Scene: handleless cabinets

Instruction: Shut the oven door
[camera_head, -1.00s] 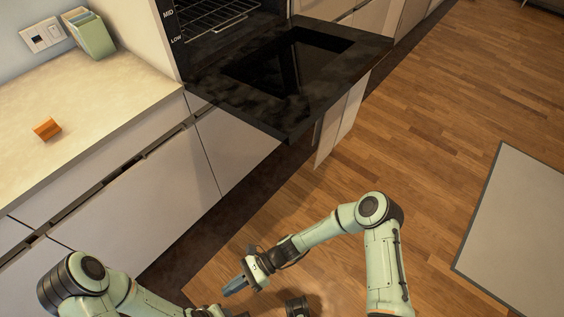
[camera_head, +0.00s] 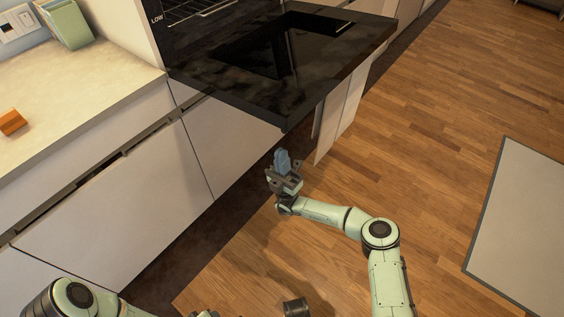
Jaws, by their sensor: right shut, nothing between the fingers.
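The oven door (camera_head: 290,98) is black with a dark glass window (camera_head: 285,45). It is folded down, about level, sticking out from the oven (camera_head: 185,15) at the top of the view. The oven's inside and a wire rack show behind it. My right gripper (camera_head: 281,158) is shut and empty, its blue fingertips pointing up, just below the door's near corner in the picture and apart from it. My left arm enters at the lower left; its gripper is mostly cut off at the bottom edge, so its fingers cannot be made out.
White handleless cabinets (camera_head: 110,220) run below the counter (camera_head: 60,110) at left. An orange block (camera_head: 12,122) and a green container (camera_head: 66,22) are on the counter. Open wooden floor and a grey mat (camera_head: 535,220) lie right.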

